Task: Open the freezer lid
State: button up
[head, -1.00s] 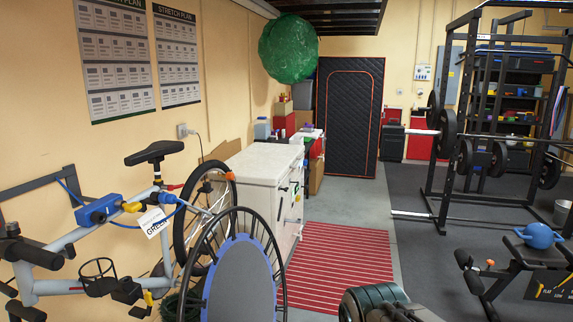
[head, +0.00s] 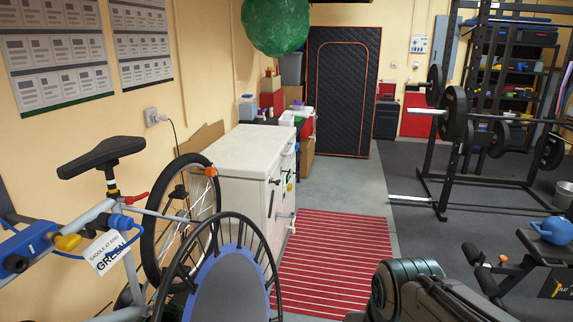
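The white chest freezer (head: 243,185) stands against the left wall, past the bicycle. Its pale lid (head: 250,148) lies flat and looks shut. Small dark and orange fittings show on its right-hand front face. Part of the freezer's near end is hidden behind the bicycle wheels. Part of my arm shows at the lower right, over the floor and well apart from the freezer. My gripper's fingers are not visible.
A bicycle (head: 105,155) on a wall stand and a spoked wheel (head: 225,270) with a blue-rimmed disc block the near left. A red striped mat (head: 330,250) lies before the freezer. The squat rack (head: 440,140) and a bench (head: 510,262) stand right. Grey floor (head: 345,188) beyond is clear.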

aim_at(246, 152)
jog(key=z, duration=0.3)
jog(key=i, duration=3.15)
jog(key=u, duration=0.3)
jog(key=i, duration=1.25)
jog(key=u, duration=0.2)
